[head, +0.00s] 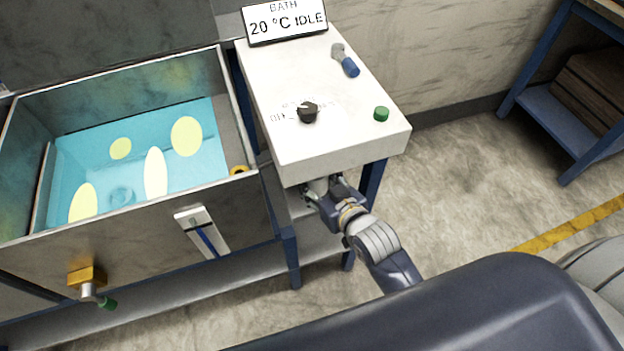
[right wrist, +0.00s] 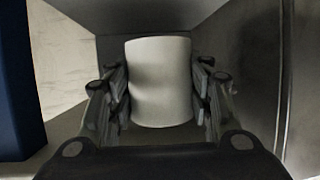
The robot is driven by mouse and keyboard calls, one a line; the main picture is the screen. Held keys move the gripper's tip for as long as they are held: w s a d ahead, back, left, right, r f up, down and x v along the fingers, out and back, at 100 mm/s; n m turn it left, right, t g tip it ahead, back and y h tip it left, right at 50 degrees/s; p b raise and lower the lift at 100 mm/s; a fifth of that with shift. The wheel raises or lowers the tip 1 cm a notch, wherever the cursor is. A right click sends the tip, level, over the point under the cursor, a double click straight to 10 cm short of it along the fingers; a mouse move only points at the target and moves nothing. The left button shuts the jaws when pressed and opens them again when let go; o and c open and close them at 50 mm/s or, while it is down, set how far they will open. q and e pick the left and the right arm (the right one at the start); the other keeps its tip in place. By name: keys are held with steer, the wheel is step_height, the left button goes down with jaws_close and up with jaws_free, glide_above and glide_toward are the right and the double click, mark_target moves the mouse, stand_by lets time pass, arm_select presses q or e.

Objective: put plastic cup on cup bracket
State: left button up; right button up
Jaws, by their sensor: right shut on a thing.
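The plastic cup (right wrist: 160,80) is white and sits between the fingers of my right gripper in the right wrist view. My right gripper (head: 326,190) is shut on it, with a finger on each side. In the head view the gripper reaches in under the front edge of the white control box, and only a small pale part of the cup (head: 318,186) shows there. The cup looks about upright in the wrist view. I cannot make out the cup bracket in either view. My left gripper is not in view.
The white control box (head: 330,153) with a black knob (head: 308,112) and green button (head: 381,114) overhangs the gripper. A blue leg (head: 372,185) stands close by. A water bath (head: 232,150) is at left.

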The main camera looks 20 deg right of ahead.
mark_target(312, 183)
steer(key=shift+w+a, duration=0.15)
steer(key=shift+w, duration=1.1)
steer(key=shift+w+a+f, duration=0.1)
step_height(312, 183, down, 3)
steer(key=shift+f, duration=0.15)
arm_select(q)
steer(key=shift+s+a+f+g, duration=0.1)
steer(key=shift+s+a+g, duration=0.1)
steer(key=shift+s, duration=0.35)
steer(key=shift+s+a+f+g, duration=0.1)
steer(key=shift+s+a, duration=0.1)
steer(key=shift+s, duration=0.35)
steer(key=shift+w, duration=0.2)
arm_select(e)
steer(key=shift+f, duration=0.15)
steer(key=o, duration=1)
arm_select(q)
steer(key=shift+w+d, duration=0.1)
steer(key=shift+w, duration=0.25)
arm_select(e)
steer(key=shift+o, duration=0.2)
